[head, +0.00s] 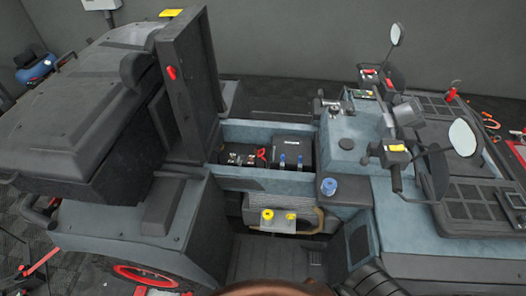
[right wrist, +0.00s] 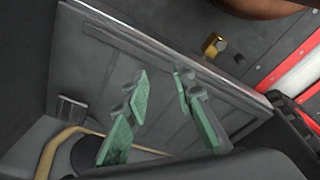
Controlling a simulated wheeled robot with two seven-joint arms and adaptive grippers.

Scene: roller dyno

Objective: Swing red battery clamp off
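The red battery clamp (head: 262,154) is small in the head view, in the open battery bay of the grey vehicle. It lies between a dark unit with metal fittings (head: 238,159) on its left and the black battery (head: 293,146) with blue posts on its right. Whether it touches a terminal is too small to tell. My right gripper (right wrist: 160,84) shows only in the right wrist view. Its two green-padded fingers are apart with nothing between them, over a grey panel. The clamp does not show in that view. My left gripper is not in view.
A raised dark lid (head: 190,85) with a red handle stands left of the bay. Mirrors and handlebar parts (head: 397,150) rise on the right. A blue knob (head: 329,187) sits at the bay's front right corner. A brass-coloured fitting (right wrist: 215,45) sits beyond my right fingers.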

